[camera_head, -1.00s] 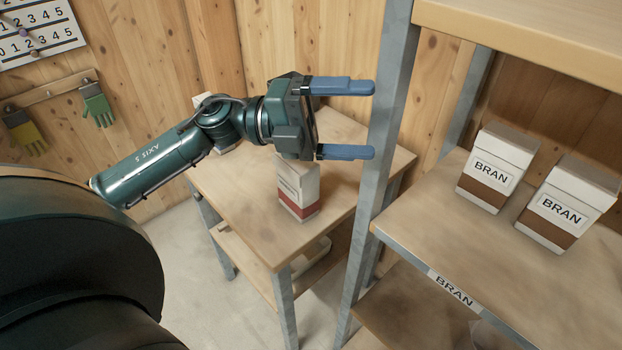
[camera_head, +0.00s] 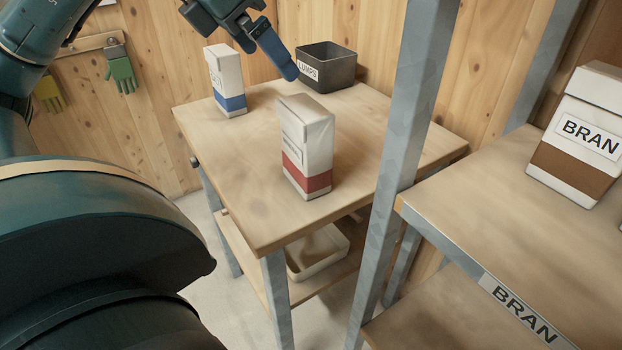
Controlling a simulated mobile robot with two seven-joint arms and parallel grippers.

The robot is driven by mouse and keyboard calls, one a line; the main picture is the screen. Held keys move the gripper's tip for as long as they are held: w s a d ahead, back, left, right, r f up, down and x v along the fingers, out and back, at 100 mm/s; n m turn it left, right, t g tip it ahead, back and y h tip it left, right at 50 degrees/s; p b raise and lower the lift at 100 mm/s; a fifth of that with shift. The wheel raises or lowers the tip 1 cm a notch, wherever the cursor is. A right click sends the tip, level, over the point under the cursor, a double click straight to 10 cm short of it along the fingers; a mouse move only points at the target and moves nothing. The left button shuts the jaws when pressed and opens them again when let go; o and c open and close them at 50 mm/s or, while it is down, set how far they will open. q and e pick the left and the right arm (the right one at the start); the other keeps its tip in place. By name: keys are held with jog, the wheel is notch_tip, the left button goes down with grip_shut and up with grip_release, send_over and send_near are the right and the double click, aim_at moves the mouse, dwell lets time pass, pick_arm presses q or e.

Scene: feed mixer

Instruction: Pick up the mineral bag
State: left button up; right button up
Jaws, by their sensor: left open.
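Two white bags stand upright on the wooden table (camera_head: 240,205). The nearer bag has a red band (camera_head: 307,150), and its small label is too blurred to read. The farther bag has a blue band (camera_head: 227,82) and stands at the back left; its label is also unreadable, so I cannot tell which is the mineral bag. My left gripper (camera_head: 272,48) is open at the top edge, its blue finger pointing down to the right. It appears above and behind the red-banded bag, apart from both bags. Part of it is cut off by the frame. My right gripper is not in view.
A dark box labelled LUMPS (camera_head: 327,68) stands at the table's back. A grey shelf post (camera_head: 412,110) rises right of the bags. A bran bag (camera_head: 580,140) stands on the right shelf. A pale tray (camera_head: 318,250) lies under the table. The table's front left is clear.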

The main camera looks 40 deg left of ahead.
aim_at(306, 147)
pick_arm(q)
jog(key=b+x, duration=0.1)
jog(key=x, duration=0.9)
jog(key=s+b+x, duration=0.1)
jog(key=x, duration=0.4)
jog(key=shift+w+d+f+b, duration=0.1)
jog(key=shift+w+f+b, duration=0.1)
jog(key=shift+f+b, duration=0.3)
jog(key=shift+c, duration=0.6)
jog(key=c, duration=1)
jog(key=shift+c, duration=0.3)
